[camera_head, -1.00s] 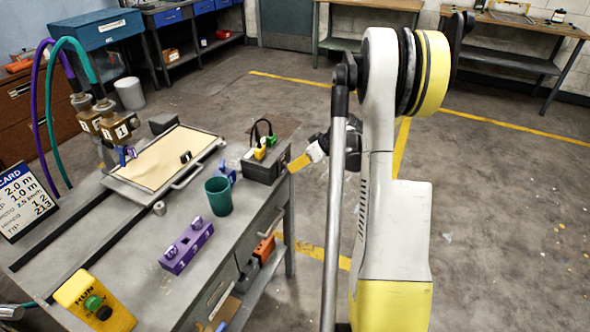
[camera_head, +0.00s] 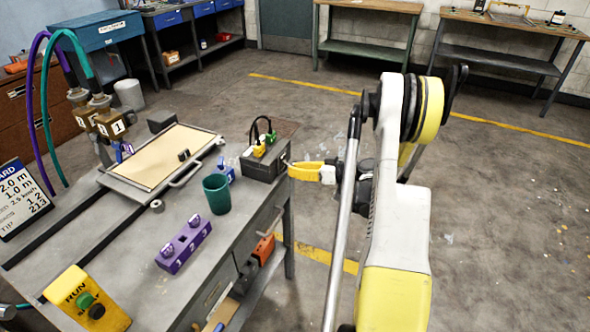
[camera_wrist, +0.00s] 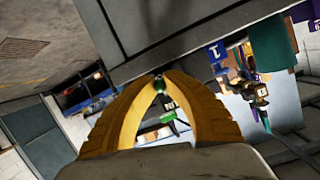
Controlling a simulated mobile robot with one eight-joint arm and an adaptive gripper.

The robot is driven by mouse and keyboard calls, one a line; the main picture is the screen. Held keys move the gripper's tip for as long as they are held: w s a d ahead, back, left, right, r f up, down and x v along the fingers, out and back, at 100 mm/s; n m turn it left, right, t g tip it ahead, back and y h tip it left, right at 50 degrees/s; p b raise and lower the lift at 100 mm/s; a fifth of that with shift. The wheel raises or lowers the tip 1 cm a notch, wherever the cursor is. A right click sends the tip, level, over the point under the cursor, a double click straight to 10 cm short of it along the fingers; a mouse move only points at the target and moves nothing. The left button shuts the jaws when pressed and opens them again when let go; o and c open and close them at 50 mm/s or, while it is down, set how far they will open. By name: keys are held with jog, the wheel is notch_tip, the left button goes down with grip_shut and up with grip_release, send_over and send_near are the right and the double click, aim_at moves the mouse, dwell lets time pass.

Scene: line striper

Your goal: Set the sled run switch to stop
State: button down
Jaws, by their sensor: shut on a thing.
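The yellow run switch box (camera_head: 110,312) stands at the near left end of the bench. It has "RUN" lettering, a green knob (camera_head: 86,299) and a dark one (camera_head: 96,312). I cannot tell which way it is set. My gripper (camera_head: 292,171) has yellow fingers and is off the bench's right edge, near the grey plug box, well away from the switch. The run switch cannot be made out in the wrist view.
The bench (camera_head: 245,225) holds a teal cup (camera_head: 217,196), a purple numbered block (camera_head: 184,247), a grey box (camera_head: 263,165) with yellow and green plugs, a sled tray (camera_head: 206,137) and a data card (camera_head: 22,200). The floor to the right is clear.

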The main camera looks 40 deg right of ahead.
dwell(0.3)
jog(key=c, duration=1.4)
grip_release()
jog(key=shift+s, duration=0.1)
jog(key=v, duration=1.2)
jog(key=shift+a, duration=0.1)
